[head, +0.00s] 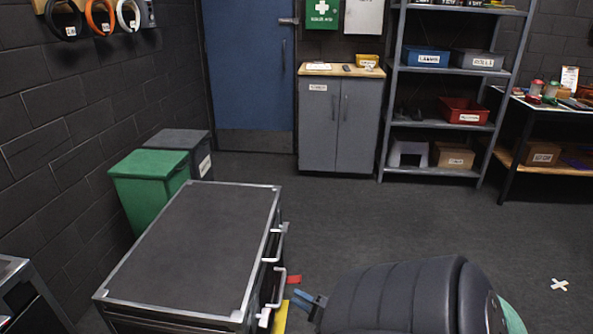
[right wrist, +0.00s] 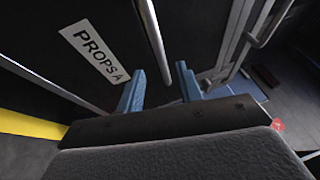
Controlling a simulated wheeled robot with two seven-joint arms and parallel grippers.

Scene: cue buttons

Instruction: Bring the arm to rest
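My right gripper (head: 310,302) is at the bottom of the head view, beside the right side of a dark drawer cabinet (head: 195,245). In the right wrist view its two blue fingers (right wrist: 160,88) stand apart. Nothing is clearly held. A dark front with a white "PROPS A" label (right wrist: 94,52) lies ahead. My right arm (head: 400,300) is dark and padded. My left gripper is not in view.
Light handles (head: 274,248) stick out from the cabinet's right side. A green bin (head: 150,180) and a grey bin stand behind it by the wall. A grey cupboard (head: 338,125) and a shelf rack (head: 440,125) stand at the back. The floor (head: 420,225) between is clear.

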